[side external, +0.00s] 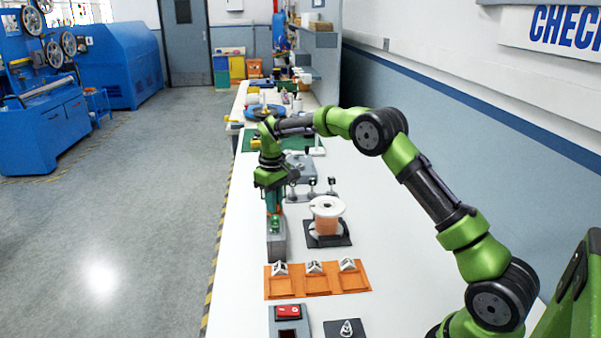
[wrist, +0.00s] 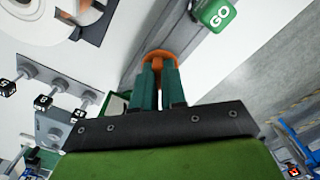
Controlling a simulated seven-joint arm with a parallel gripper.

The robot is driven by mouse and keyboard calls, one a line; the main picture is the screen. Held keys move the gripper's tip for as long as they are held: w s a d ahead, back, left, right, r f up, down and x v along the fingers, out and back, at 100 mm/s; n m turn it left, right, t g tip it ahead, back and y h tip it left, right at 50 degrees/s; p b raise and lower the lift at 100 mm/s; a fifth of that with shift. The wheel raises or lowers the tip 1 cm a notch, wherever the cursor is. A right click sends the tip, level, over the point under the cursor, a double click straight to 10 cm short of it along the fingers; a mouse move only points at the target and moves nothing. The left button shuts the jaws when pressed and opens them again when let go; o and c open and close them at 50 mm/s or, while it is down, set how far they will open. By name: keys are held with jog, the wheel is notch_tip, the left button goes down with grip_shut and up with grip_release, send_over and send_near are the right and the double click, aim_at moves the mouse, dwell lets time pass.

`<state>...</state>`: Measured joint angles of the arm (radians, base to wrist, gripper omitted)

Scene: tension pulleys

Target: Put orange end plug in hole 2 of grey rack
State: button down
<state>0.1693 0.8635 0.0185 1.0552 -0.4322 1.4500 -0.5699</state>
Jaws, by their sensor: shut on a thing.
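My gripper (wrist: 160,80) has its two teal fingers closed on the orange end plug (wrist: 160,54), whose round orange end shows past the fingertips. In the side view my gripper (side external: 274,208) points down near the far end of a grey block with a green GO button; the plug cannot be made out there. A grey rack-like piece (wrist: 62,92) with a row of round-ended posts and black marked cubes lies to the left in the wrist view, apart from the plug. It also shows right of my gripper in the side view (side external: 318,196). I cannot make out its holes.
The green GO button (wrist: 214,14) sits on the grey block (side external: 277,246) close to the plug. A copper wire spool (side external: 326,215) stands on a dark base to the right. An orange tray (side external: 318,284) with white pieces and a red switch (side external: 288,311) lie nearer the camera.

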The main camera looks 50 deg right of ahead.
jog(key=shift+f, duration=0.45)
jog(key=shift+f, duration=0.1)
jog(key=c, duration=1.2)
grip_release()
jog(key=shift+c, duration=0.2)
jog(key=shift+o, duration=0.7)
jog(key=shift+a+f, duration=0.1)
notch_tip(320, 180, up, 17)
jog(key=shift+r, duration=0.2)
